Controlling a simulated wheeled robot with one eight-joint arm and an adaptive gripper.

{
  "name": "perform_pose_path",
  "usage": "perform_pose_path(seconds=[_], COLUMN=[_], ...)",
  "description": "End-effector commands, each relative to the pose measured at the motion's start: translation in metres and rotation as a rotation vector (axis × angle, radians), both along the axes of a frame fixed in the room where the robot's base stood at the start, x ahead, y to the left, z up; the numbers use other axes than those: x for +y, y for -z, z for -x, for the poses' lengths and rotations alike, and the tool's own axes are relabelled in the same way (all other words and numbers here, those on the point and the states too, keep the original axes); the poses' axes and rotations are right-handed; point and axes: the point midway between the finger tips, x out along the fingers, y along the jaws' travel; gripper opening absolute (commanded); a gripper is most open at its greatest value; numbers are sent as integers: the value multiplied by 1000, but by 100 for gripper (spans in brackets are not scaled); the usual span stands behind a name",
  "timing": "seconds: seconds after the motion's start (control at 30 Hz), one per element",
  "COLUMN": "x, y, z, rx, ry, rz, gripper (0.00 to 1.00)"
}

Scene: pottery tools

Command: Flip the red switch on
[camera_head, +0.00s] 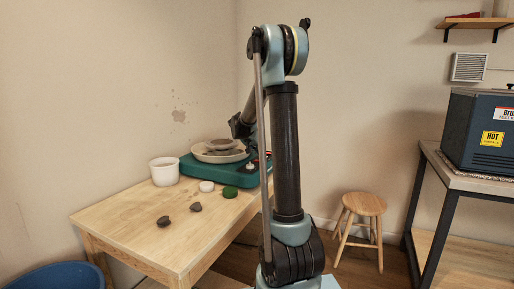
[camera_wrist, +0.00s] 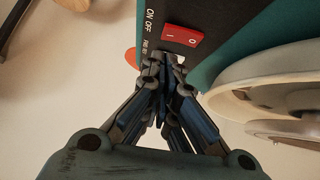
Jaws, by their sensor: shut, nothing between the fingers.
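The red rocker switch (camera_wrist: 183,36), marked I and O, sits on the black panel (camera_wrist: 215,14) of the pottery wheel in the wrist view. The letters ON OFF are printed beside it. My gripper (camera_wrist: 163,62) is shut and empty, its tips just below the switch in the picture. I cannot tell whether they touch the panel. The teal pottery wheel (camera_head: 226,176) stands at the back of the wooden table in the head view. My arm hides part of its panel side there, and my fingertips cannot be made out.
The wheel's pale basin (camera_wrist: 235,92) is close on the right in the wrist view. A white bucket (camera_head: 164,171), a small white dish (camera_head: 206,186), a green round thing (camera_head: 230,192) and dark lumps (camera_head: 163,221) are on the table (camera_head: 140,232). A stool (camera_head: 363,205) stands right.

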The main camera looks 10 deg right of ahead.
Motion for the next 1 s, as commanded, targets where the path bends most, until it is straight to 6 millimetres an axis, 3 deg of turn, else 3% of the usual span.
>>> perform_pose_path(seconds=[0.23, 1.0], x=[-2, -4], y=[19, 25], z=[1, 3], rx=[0, -29], ry=[0, -1], rz=[0, -40], gripper=[0, 0])
